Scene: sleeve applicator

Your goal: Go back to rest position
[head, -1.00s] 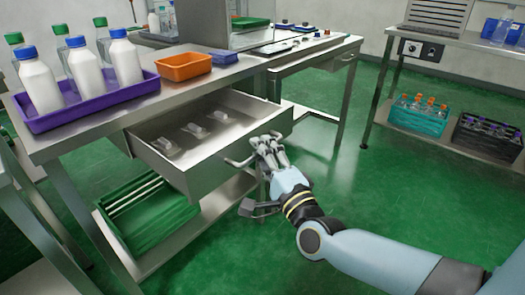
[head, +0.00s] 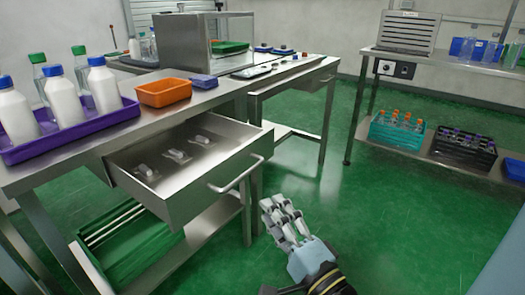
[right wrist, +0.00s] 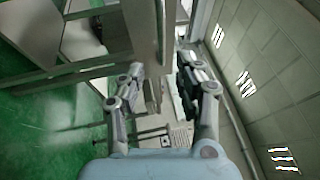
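My right gripper (head: 284,219) is in the lower middle of the head view, over the green floor in front of the drawer handle (head: 237,174). It is apart from the handle and holds nothing. In the right wrist view its two fingers (right wrist: 160,88) stand apart with a gap between them. The metal drawer (head: 222,203) is pulled out from under the steel table and holds several small clear pieces (head: 175,155). My left gripper is not in view.
On the table (head: 196,99) stand a purple tray (head: 75,138) with several bottles, an orange bin (head: 163,92) and a blue box (head: 203,82). A green crate (head: 125,250) sits below. A shelf with a teal crate (head: 396,137) is at right. The floor between is clear.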

